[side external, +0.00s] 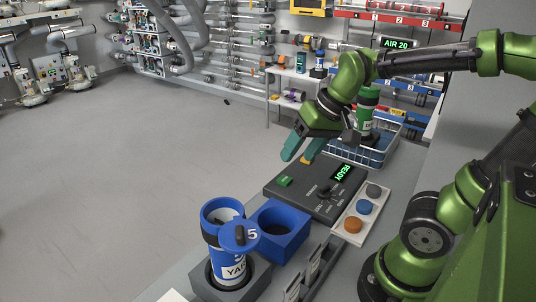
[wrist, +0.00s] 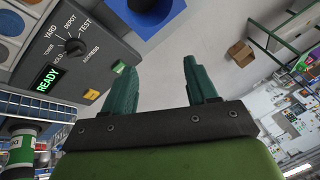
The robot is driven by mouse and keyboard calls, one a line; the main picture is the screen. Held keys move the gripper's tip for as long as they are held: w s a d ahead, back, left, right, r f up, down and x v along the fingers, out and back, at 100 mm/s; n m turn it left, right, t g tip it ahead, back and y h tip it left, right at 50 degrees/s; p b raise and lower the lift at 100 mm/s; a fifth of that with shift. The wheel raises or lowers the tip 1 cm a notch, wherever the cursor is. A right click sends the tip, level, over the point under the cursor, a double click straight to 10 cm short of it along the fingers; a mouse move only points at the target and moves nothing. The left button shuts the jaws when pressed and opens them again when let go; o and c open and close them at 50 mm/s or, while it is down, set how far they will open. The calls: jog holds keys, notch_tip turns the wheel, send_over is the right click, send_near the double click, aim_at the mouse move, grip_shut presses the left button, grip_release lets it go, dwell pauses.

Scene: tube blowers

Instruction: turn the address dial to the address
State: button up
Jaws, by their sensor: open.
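The address dial (wrist: 74,47) is a dark round knob on a grey control panel (wrist: 98,70). White words around it include YARD, DEPOT, TEST and HOLD. I cannot tell for certain which word its pointer marks. The side view shows the dial (side external: 323,191) on the panel (side external: 300,200). A display (wrist: 47,80) on the panel reads READY in green. My gripper (side external: 297,156) hangs above the panel's far left edge, apart from the dial. In the wrist view its two teal fingers (wrist: 157,64) are spread, with nothing between them.
A blue carrier (side external: 226,262) labelled YARD, with a 5 on its lid, stands in a grey holder beside a blue square box (side external: 283,229). A white tray (side external: 350,224) with coloured discs lies right of the panel. A wire basket (side external: 345,154) holding a green canister (side external: 366,112) stands behind.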

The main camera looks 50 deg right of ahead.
jog(key=w+d+f+g+h, duration=0.1)
jog(key=w+d+f+g, duration=0.15)
jog(key=d, duration=0.55)
jog(key=n+g, duration=0.1)
jog(key=g, duration=0.1)
send_over(324, 191)
jog(key=d, duration=0.2)
jog(key=shift+h, duration=0.4)
jog(key=f, duration=1.5)
jog(key=shift+w+a+f, duration=0.1)
jog(key=shift+w+a, duration=0.15)
jog(key=shift+w, duration=0.15)
jog(key=c, duration=1)
jog(key=shift+c, duration=0.2)
